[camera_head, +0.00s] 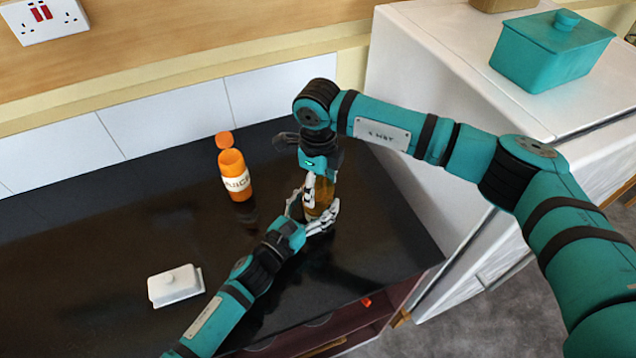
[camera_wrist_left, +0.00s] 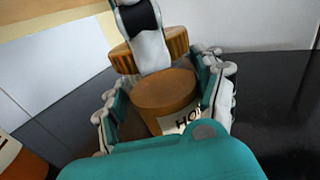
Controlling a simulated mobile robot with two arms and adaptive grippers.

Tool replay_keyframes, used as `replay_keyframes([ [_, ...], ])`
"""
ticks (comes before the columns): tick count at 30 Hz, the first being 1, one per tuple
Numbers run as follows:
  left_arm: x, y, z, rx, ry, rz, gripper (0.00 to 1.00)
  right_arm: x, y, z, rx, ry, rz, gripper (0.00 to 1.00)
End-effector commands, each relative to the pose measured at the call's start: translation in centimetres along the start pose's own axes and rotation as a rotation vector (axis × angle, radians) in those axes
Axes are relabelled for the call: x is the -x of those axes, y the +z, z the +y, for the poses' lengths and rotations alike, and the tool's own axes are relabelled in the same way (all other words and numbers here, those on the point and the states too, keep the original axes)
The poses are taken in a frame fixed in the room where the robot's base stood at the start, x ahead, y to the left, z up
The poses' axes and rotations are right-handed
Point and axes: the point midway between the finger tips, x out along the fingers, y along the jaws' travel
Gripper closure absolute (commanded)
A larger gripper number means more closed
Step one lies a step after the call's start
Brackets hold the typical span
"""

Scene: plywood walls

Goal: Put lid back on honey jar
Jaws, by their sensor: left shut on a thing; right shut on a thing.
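The honey jar (camera_head: 322,192) is amber and stands near the right end of the dark counter. In the left wrist view the jar (camera_wrist_left: 166,93) shows its flat brown top and a pale label reading "HO". My left gripper (camera_head: 314,217) is shut around the jar from the front, with a finger on each side. My right gripper (camera_head: 309,182) comes down from above. In the left wrist view its pale finger lies against the ridged wooden lid (camera_wrist_left: 176,42), which it holds tilted just above and behind the jar's top. The lid is hard to make out in the head view.
An orange juice bottle (camera_head: 236,181) stands left of the jar. A white butter dish (camera_head: 175,286) sits at the front left. A white cabinet (camera_head: 430,60) with a teal lidded box (camera_head: 549,52) stands on the right. The counter's left part is clear.

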Motion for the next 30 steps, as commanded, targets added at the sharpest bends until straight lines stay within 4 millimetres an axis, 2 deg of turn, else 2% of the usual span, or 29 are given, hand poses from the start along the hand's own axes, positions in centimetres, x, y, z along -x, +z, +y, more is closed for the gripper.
replay_keyframes([
  [12, 0.0, -0.01, -0.03, 0.0, 0.0, 0.0, 1.0, -0.06, 0.06, 0.03, -0.926, 0.002, -0.001, 0.76],
  [15, 0.0, -0.01, -0.04, 0.0, 0.0, 0.0, 1.0, -0.05, 0.08, 0.0, -1.079, 0.001, -0.002, 0.76],
  [19, 0.0, -0.01, -0.04, 0.0, -0.001, 0.0, 1.0, -0.03, 0.07, -0.02, -1.065, 0.0, -0.003, 0.76],
  [20, 0.0, -0.01, -0.05, 0.0, -0.001, 0.0, 1.0, -0.03, 0.08, -0.02, -1.064, 0.0, -0.003, 0.36],
  [26, 0.0, -0.01, -0.05, 0.0, -0.001, 0.0, 1.0, -0.04, 0.06, -0.01, -1.062, 0.0, -0.002, 0.11],
  [30, 0.0, -0.01, -0.04, 0.0, -0.001, 0.0, 1.0, -0.05, 0.05, 0.0, -1.061, 0.0, -0.001, 0.11],
])
